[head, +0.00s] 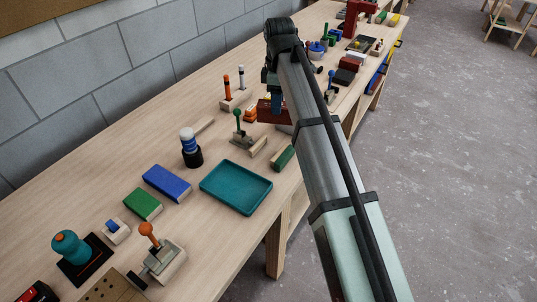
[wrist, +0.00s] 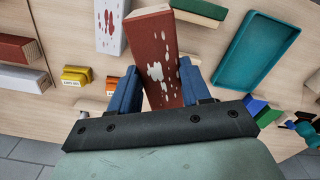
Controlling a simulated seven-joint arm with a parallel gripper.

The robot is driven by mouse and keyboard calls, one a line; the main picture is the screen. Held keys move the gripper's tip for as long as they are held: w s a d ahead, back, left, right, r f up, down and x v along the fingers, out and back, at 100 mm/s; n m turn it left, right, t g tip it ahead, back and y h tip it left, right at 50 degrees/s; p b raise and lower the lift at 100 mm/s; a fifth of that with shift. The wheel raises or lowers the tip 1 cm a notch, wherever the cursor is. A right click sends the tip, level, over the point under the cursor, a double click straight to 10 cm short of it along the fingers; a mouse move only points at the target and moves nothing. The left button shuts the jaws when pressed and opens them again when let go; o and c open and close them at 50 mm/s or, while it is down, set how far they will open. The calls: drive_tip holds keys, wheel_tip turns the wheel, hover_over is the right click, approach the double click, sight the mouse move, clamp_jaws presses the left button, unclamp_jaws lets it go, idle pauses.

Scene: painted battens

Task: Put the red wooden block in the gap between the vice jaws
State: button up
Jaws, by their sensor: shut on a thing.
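My gripper (wrist: 159,68) is shut on the red wooden block (wrist: 150,40), with one blue finger on each side of it. The block is brownish red with white worn patches and a pale end. In the head view the block (head: 267,113) shows beside my gripper (head: 276,102), over the bench; my arm hides part of it. I cannot make out the vice jaws or their gap for sure. A red upright shape (head: 357,12) at the far end of the bench is too small to tell.
Below the held block in the wrist view are a white block with red patches (wrist: 110,22) and a yellow block (wrist: 76,76). A teal tray (head: 236,187), a blue block (head: 167,183) and a green block (head: 143,204) lie on the bench (head: 75,190). A wall runs behind.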

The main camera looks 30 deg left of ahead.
drive_tip(key=s+n, duration=0.6)
drive_tip(key=n, duration=0.7)
drive_tip(key=shift+w+d+f, duration=0.1)
drive_tip(key=shift+w+f, duration=0.05)
drive_tip(key=shift+f, duration=2.4)
drive_tip(key=shift+w+d+f, duration=0.1)
drive_tip(key=shift+f, duration=2.4)
drive_tip(key=shift+f, duration=0.15)
drive_tip(key=o, duration=1.2)
drive_tip(key=shift+c, duration=0.2)
wheel_tip(320, 180, up, 12)
drive_tip(key=shift+r, duration=0.2)
